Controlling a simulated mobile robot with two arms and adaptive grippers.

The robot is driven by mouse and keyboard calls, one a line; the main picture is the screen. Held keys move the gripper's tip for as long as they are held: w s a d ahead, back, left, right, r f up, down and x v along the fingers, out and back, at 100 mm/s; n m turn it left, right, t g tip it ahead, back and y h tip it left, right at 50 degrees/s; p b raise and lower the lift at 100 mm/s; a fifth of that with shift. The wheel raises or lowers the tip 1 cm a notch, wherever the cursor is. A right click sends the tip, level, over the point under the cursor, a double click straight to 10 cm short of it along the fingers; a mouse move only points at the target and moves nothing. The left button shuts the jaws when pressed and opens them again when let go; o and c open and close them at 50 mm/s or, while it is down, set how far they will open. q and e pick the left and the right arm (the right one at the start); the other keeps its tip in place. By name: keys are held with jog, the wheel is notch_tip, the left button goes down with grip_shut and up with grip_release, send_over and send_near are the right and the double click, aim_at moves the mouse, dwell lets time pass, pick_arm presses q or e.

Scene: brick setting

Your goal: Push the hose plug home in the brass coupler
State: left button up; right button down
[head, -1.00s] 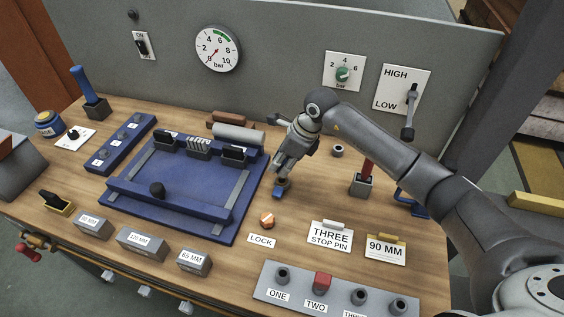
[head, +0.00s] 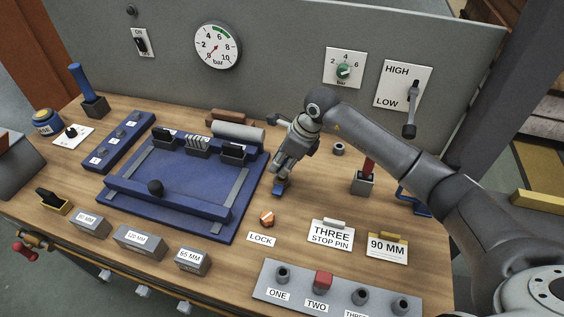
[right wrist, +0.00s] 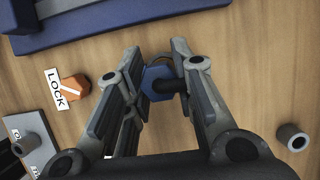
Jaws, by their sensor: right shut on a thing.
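My right gripper (head: 279,178) points down at the bench, just right of the blue fixture. A brass-coloured edge (right wrist: 163,57), probably the coupler, shows just beyond the block. The fingers hide most of the plug and coupler, so I cannot tell how deep the plug sits. My left gripper is out of view.
The blue fixture (head: 128,182) with its bar stands left of the gripper. An orange LOCK knob (head: 267,218) is close in front. A grey sleeve (head: 338,149) and a red-handled lever (head: 365,178) stand to the right. The grey panel (head: 285,72) rises behind.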

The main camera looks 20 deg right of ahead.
jog(key=shift+f+b, duration=1)
jog(key=shift+f, duration=0.2)
jog(key=c, duration=1.1)
grip_release()
jog(key=shift+c, duration=0.2)
jog(key=shift+o, duration=0.4)
jog(key=o, duration=0.3)
jog(key=shift+r, duration=0.15)
jog(key=shift+r+p, duration=1.55)
jog(key=shift+r, duration=1.35)
